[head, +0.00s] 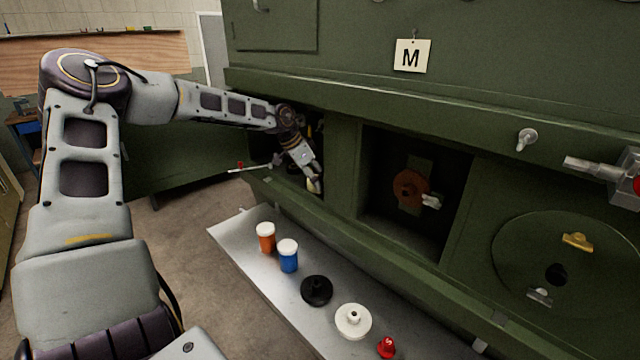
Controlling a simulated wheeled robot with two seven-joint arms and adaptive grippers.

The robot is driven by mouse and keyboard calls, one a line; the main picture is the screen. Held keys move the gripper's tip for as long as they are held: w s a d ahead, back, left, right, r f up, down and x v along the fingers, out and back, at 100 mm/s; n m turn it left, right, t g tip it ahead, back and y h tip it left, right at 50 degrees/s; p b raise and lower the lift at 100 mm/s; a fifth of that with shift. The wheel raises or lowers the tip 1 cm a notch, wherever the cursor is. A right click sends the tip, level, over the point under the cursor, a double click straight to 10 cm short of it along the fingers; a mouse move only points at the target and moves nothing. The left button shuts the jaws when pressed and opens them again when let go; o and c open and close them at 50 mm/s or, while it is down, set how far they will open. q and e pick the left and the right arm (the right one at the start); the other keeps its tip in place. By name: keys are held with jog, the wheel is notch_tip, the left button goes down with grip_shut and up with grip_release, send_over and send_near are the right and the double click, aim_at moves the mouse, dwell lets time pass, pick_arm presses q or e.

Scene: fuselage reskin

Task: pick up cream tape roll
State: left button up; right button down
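A cream-white round piece with a raised hub (353,321) lies on the metal shelf, between a black disc and a red knob. It is the only cream roll-like thing I can make out, but I cannot tell for sure that it is the tape roll. My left gripper (314,178) is at the left opening in the green panel, far behind and above the cream piece. Its fingers are small and partly lost against the dark opening, with a pale yellowish bit at their tips. I cannot tell whether they are open or shut. My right gripper is not in view.
The metal shelf (236,229) also holds an orange jar (266,238), a blue jar (288,256), a black disc (316,290) and a red knob (387,347). A brown-red wheel (408,188) sits in the middle opening. A metal fitting (592,166) juts out at right.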

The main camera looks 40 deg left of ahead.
pick_arm(q)
jog(key=shift+w+d+f, duration=0.1)
jog(key=shift+w+f, duration=0.2)
jog(key=shift+f, duration=0.3)
jog(key=c, duration=1.1)
